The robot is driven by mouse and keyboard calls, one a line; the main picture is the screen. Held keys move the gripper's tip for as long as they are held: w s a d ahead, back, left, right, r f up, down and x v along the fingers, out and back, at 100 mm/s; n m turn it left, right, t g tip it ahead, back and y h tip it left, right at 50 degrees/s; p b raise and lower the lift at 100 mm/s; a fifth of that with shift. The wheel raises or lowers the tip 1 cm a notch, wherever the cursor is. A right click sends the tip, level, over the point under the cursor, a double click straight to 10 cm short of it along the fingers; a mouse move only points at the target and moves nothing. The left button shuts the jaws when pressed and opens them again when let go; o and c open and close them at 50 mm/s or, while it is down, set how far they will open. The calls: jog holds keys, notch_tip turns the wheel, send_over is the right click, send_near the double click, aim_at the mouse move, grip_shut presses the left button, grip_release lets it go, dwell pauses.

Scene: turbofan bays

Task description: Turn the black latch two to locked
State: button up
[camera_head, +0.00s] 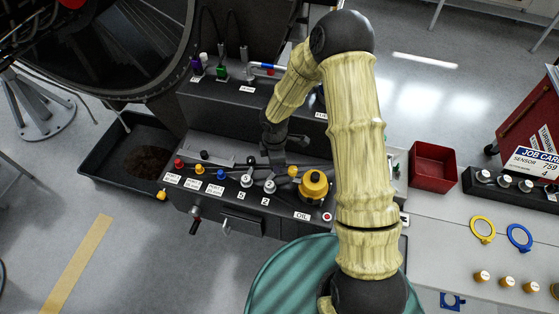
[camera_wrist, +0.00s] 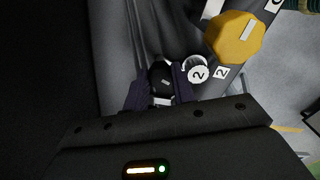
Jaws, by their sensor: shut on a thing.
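In the wrist view, a small black latch (camera_wrist: 160,74) with a pale mark on top sits between the two dark fingers of my gripper (camera_wrist: 159,89). The gripper is shut on it. A white round cap marked 2 (camera_wrist: 198,72) is just right of the fingers, with a "2" label plate beside it. In the head view, my gripper (camera_head: 273,155) reaches down onto the back part of the dark panel (camera_head: 225,205), behind the white caps. The latch is hidden there by the gripper. I cannot read from its mark whether it is locked.
A large yellow oil cap (camera_head: 313,184) stands right of the gripper; it also shows in the wrist view (camera_wrist: 236,38). Red, orange and blue caps line the panel's left part. A red bin (camera_head: 433,166) and a bench with rings are at the right. A black tray (camera_head: 110,160) lies left.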

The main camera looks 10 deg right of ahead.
jog(key=n, duration=0.3)
jog(key=shift+s+a+p, duration=0.2)
jog(key=shift+a+p, duration=0.15)
jog(key=shift+n, duration=0.5)
jog(key=shift+d+f, duration=0.1)
jog(key=o, duration=1)
jog(key=shift+s, duration=0.15)
jog(key=shift+w, duration=0.2)
notch_tip(320, 180, up, 18)
jog(key=b, duration=0.2)
jog(key=shift+f+b, duration=0.2)
jog(key=shift+b, duration=0.15)
jog(key=shift+s+f, duration=0.1)
